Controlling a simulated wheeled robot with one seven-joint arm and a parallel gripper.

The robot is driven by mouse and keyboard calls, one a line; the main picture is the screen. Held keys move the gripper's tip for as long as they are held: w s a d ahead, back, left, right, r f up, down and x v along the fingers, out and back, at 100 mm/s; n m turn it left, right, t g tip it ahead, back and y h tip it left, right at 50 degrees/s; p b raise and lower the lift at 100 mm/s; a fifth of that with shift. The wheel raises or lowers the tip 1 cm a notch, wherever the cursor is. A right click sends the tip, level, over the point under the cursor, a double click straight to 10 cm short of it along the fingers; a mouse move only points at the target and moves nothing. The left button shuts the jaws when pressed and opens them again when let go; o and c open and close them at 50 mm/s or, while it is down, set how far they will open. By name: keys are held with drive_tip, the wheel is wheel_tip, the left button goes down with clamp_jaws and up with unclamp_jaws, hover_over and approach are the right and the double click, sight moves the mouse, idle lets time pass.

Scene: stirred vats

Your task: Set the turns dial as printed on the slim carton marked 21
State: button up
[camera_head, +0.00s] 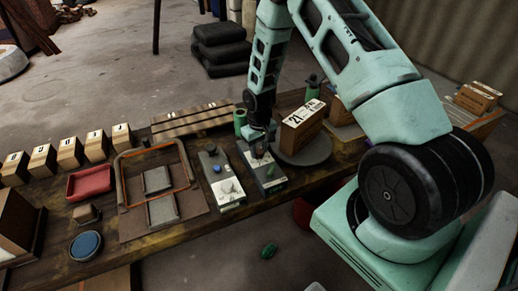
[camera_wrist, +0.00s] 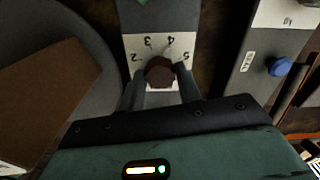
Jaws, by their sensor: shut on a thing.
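The slim carton marked 21 (camera_head: 303,125) stands upright on a round grey turntable (camera_head: 312,153). Its top shows "21", but I cannot read the finer print. In the wrist view its brown side (camera_wrist: 40,95) fills the left. The dial's dark round knob (camera_wrist: 162,71) sits on a white scale (camera_wrist: 136,48) with 2, 3, 4 and 5 showing. Part of the scale is hidden by the knob and fingers, and I cannot tell the pointer's setting. My gripper (camera_wrist: 160,80) is shut on the knob from above. In the head view my gripper (camera_head: 259,146) is over the dial's grey box (camera_head: 269,178).
A similar grey box (camera_head: 228,192) with a blue button (camera_head: 217,169) stands close left. Further left are an orange-framed board (camera_head: 190,207), a red tray (camera_head: 90,182) and several numbered blocks.

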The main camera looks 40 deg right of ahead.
sight(259, 151)
drive_tip(key=o, duration=1)
wheel_tip(259, 151, up, 18)
drive_tip(key=b, duration=0.2)
drive_tip(key=shift+f, duration=0.25)
drive_tip(key=s+a+r+n, duration=0.2)
drive_tip(key=s+a+r, duration=0.15)
drive_tip(key=a, duration=0.55)
drive_tip(key=s+a+r+n, duration=0.1)
drive_tip(key=s+a+r, duration=0.1)
drive_tip(key=s+a, duration=0.5)
drive_tip(key=s+a+r+n, duration=0.1)
drive_tip(key=s+a+n, duration=0.1)
drive_tip(key=s+a, duration=0.3)
drive_tip(key=s+a+r+n, duration=0.2)
drive_tip(key=s+a, duration=0.4)
drive_tip(key=s, duration=0.6)
drive_tip(key=shift+s+a+n+y, duration=0.3)
drive_tip(key=shift+s+n, duration=0.05)
drive_tip(key=shift+n, duration=0.25)
